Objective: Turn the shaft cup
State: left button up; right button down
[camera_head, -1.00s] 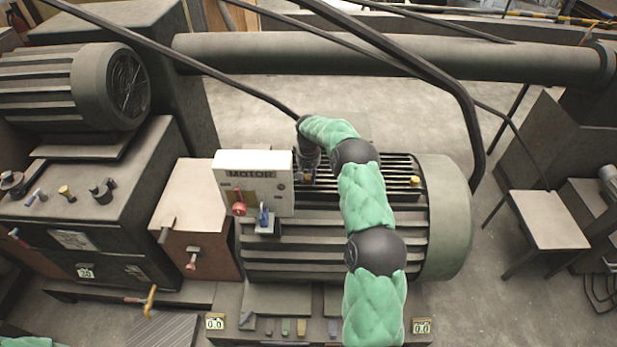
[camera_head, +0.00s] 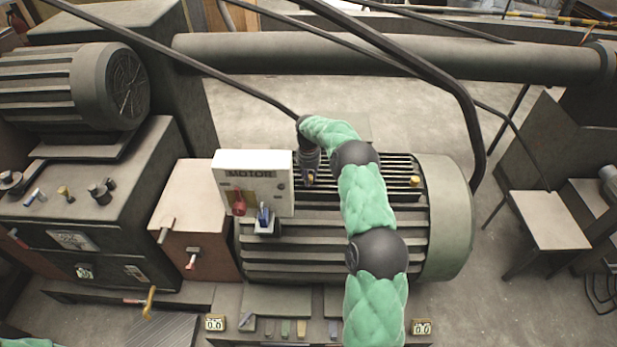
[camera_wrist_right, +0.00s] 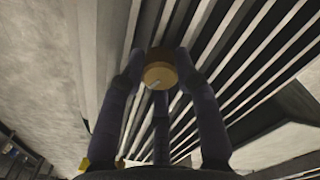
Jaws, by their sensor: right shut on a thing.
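The shaft cup, a round brass-coloured cap with a pale mark across its top, shows in the right wrist view (camera_wrist_right: 159,74). It sits on the ribbed top of the grey motor (camera_head: 452,215). My right gripper (camera_head: 309,181) points down at the motor behind the white MOTOR box. In the right wrist view its dark fingers (camera_wrist_right: 160,82) close around the cup from several sides. In the head view the fingers mostly hide the cup. My left gripper is out of view; only a bit of green sleeve shows at the bottom left corner.
The white MOTOR box (camera_head: 253,182) with a red lever stands close left of my right gripper. Another brass cap (camera_head: 414,181) sits on the motor to the right. A thick dark pipe (camera_head: 390,55) runs behind. Black cables cross above. A stool (camera_head: 548,220) stands right.

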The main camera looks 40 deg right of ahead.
jog(key=m, duration=0.5)
jog(key=shift+m, duration=0.3)
jog(key=m, duration=1)
jog(key=shift+m+b, duration=0.35)
jog(key=shift+m, duration=0.05)
jog(key=m, duration=0.5)
jog(key=shift+m, duration=0.3)
jog(key=c, duration=0.9)
grip_release()
jog(key=shift+w, duration=0.1)
